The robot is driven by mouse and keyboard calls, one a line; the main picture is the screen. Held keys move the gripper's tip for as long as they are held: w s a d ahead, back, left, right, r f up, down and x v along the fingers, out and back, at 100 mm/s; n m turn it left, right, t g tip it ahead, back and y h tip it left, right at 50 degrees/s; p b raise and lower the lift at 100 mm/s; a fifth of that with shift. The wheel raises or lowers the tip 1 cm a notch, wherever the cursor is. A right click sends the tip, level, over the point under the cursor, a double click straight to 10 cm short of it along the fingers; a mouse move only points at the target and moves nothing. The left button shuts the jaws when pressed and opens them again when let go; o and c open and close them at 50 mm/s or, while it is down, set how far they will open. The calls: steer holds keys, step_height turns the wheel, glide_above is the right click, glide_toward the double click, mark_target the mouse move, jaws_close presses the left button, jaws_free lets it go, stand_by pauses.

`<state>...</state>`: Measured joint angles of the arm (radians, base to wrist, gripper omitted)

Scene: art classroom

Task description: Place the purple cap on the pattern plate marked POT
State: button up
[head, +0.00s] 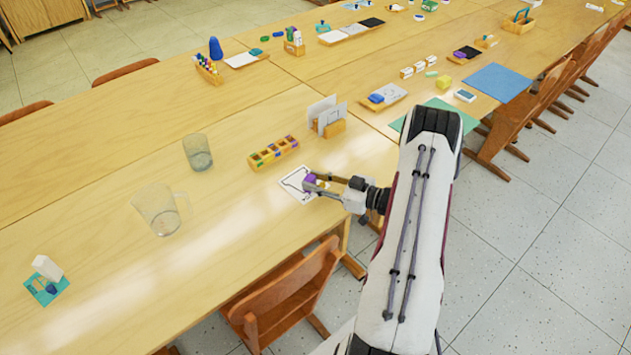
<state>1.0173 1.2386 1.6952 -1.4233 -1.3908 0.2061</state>
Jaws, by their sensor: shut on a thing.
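My gripper (318,186) is at the front right part of the wooden table and is shut on the purple cap (309,182). The cap is at or just above a white plate with a dark outline (295,190); I cannot tell whether it touches the plate. The gripper hides the plate's right part. No POT marking can be read at this size. A wooden block holder (273,152) with coloured spots in its compartments stands behind the plate.
A wooden stand with white cards (330,118) is behind my gripper. A clear glass (197,152) and a clear jug (158,210) stand to the left. A teal pad with small items (46,286) lies front left. The table between jug and plate is clear.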

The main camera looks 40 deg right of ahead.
steer(key=shift+f, duration=0.2)
steer(key=o, duration=0.7)
steer(key=shift+f, duration=0.1)
steer(key=shift+r, duration=0.3)
steer(key=v, duration=1.2)
steer(key=shift+d+r, duration=0.1)
